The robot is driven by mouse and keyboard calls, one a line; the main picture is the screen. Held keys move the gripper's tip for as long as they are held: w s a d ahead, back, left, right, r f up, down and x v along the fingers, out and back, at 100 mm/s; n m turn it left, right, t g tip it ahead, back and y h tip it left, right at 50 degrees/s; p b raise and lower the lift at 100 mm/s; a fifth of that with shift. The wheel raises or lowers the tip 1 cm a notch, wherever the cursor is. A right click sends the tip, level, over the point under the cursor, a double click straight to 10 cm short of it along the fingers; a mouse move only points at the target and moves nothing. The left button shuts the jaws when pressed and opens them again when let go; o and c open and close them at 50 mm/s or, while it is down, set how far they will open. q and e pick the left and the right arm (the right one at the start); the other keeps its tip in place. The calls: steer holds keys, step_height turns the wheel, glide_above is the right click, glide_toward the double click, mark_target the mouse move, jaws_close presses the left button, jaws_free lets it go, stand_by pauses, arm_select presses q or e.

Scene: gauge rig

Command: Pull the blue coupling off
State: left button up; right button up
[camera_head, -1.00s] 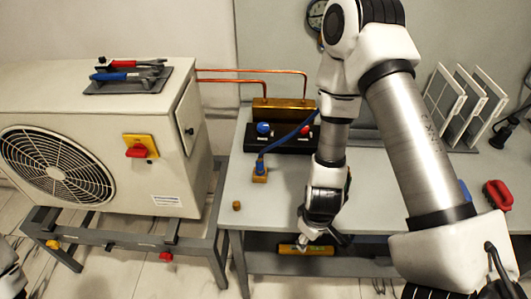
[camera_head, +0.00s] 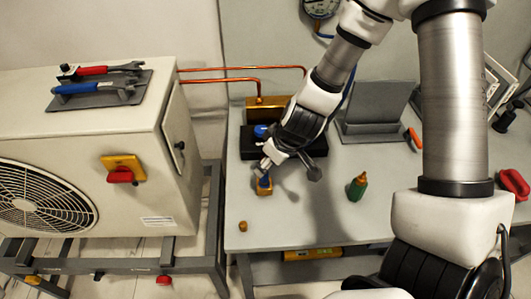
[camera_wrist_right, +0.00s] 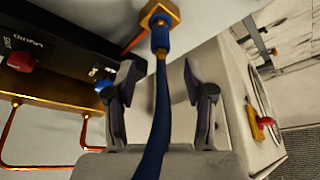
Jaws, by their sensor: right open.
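The blue coupling (camera_head: 264,182) sits on a brass fitting (camera_head: 261,192) on the bench. In the right wrist view the coupling (camera_wrist_right: 161,38) points toward me from the brass fitting (camera_wrist_right: 158,13), and the blue hose (camera_wrist_right: 154,130) runs from it between my fingers. My right gripper (camera_head: 288,168) is just above and beside the coupling. In the wrist view the right gripper (camera_wrist_right: 160,78) is open, one finger on each side of the hose, with the coupling a little beyond the fingertips. My left gripper is out of view.
A black manifold base (camera_head: 252,143) with a brass block stands behind the fitting. A small brass cap (camera_head: 243,226) lies near the front edge. The outdoor unit (camera_head: 95,130) is to the left.

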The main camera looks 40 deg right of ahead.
mark_target(266, 174)
step_height(266, 174, down, 4)
steer(key=shift+a+r+b, duration=0.15)
steer(key=shift+r+b, duration=0.05)
steer(key=shift+b, duration=1.05)
steer(key=shift+w+a+f+b, duration=0.15)
steer(key=shift+w+f+b, duration=0.5)
steer(key=shift+w+f, duration=0.5)
steer(key=shift+s+r, duration=0.25)
steer(key=shift+s, duration=0.05)
steer(key=shift+c, duration=1.4)
jaws_close()
